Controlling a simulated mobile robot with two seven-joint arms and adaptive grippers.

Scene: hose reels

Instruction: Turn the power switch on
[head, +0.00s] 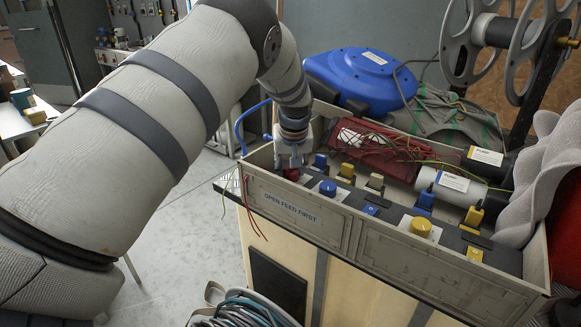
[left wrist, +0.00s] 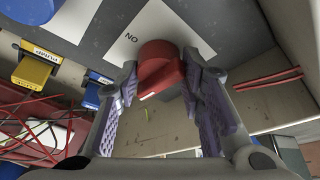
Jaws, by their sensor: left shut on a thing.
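The red switch knob (head: 291,174) is at the left end of a row of controls inside a grey box on the bench. In the left wrist view the red knob (left wrist: 160,62) sits on a white plate (left wrist: 128,36) with "ON" printed beside it. My left gripper (head: 291,158) reaches down on it from above. In the left wrist view my left gripper (left wrist: 162,74) has its purple-padded fingers on either side of the knob, shut on it. The knob's exact angle is hard to tell. My right gripper is not in view.
Blue levers (head: 320,162), yellow levers (head: 347,171), a blue knob (head: 328,188) and a yellow knob (head: 421,226) stand close by. The box's front wall reads "OPEN FEED FIRST" (head: 290,208). Red wires (head: 385,143), a blue hose reel (head: 360,78) and a grey reel (head: 490,40) are behind.

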